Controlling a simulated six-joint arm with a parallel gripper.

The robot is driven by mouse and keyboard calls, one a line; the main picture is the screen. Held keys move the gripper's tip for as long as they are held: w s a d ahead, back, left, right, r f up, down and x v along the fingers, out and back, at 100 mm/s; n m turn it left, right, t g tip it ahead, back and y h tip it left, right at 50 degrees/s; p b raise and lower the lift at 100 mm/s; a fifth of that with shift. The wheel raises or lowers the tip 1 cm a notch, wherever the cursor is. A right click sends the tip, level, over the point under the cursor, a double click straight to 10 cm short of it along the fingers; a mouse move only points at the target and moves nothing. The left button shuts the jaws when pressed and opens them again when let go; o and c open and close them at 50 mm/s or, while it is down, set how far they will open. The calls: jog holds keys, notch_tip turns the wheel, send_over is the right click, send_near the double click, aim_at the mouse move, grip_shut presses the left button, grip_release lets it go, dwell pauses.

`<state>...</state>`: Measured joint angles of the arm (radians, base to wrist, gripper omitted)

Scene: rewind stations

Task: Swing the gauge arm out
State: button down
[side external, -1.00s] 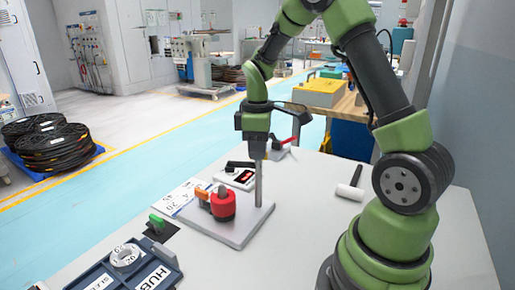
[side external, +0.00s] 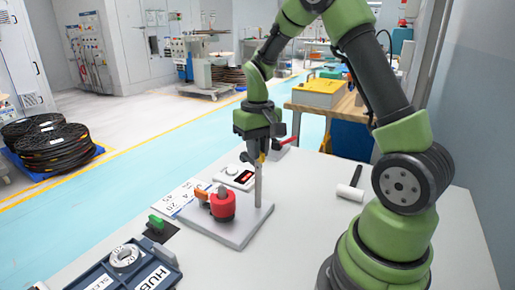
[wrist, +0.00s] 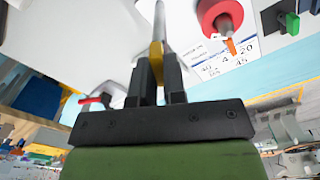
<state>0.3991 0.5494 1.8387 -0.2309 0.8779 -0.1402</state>
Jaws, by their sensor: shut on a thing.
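The upright grey post (side external: 258,190) stands at the right of a grey base plate (side external: 222,230) in the side view. My gripper (side external: 260,158) is at the top of this post, pointing down. In the wrist view its dark fingers (wrist: 158,75) are closed around a narrow yellow piece (wrist: 156,52), which lines up with the post (wrist: 159,18). I take the yellow piece to be part of the gauge arm; the fingers hide most of it. A red spool-like part (side external: 222,207) sits on the plate, left of the post, with an orange piece beside it.
A red lever (side external: 289,141) shows right of my gripper. A white-headed mallet (side external: 349,192) lies to the right. A dark tray (side external: 125,272) is at the front left. The table between post and mallet is clear.

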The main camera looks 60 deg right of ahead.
jog(key=shift+m, duration=0.9)
jog(key=c, duration=1.2)
grip_release()
notch_tip(320, 180, up, 9)
jog(key=shift+r, duration=0.5)
